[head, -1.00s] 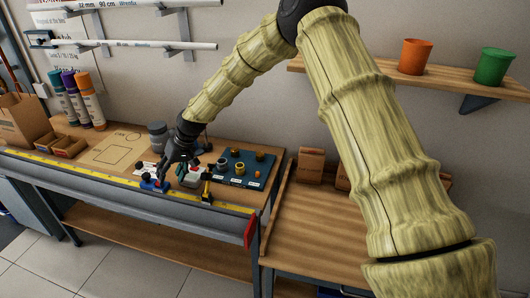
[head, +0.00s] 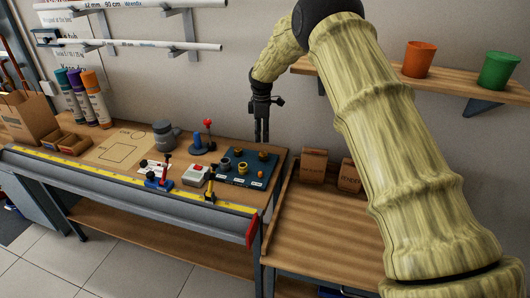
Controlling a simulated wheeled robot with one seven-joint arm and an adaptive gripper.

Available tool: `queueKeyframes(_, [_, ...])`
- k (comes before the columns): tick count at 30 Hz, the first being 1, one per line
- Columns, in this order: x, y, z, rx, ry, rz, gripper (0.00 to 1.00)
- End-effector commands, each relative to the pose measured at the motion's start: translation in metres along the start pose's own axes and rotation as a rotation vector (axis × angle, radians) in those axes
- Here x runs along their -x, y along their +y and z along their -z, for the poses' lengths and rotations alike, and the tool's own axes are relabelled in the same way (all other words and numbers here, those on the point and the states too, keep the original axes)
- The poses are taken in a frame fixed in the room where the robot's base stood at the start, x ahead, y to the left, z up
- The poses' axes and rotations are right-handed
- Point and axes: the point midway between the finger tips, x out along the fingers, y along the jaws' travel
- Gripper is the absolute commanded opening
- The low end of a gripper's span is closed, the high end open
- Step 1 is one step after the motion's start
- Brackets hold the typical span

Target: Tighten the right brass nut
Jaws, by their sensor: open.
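A dark blue mat (head: 232,176) lies at the right end of the workbench, with several small brass and grey fittings on it. One brass piece (head: 263,155) sits at its back right and another (head: 242,168) near its middle. They are too small to tell which is the right brass nut or how it is seated. My gripper (head: 262,142) points straight down just behind the back right piece, its two slim fingers a little apart. It is open, with nothing seen between the fingers. I cannot tell its height above the bench.
A red-knobbed blue stand (head: 203,141) and a grey pot (head: 163,135) stand left of the mat. A blue clamp (head: 158,180), a grey box with a red button (head: 196,176) and a black-and-yellow tool (head: 210,188) are near the front.

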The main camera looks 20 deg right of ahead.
Motion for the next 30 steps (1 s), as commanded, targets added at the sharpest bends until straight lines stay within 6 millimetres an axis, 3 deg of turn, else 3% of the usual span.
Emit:
queueKeyframes(18, [-0.084, -0.001, 0.001, -0.002, 0.001, 0.001, 0.53])
queueKeyframes(30, [-0.099, -0.001, 0.001, -0.002, 0.001, 0.0, 0.53])
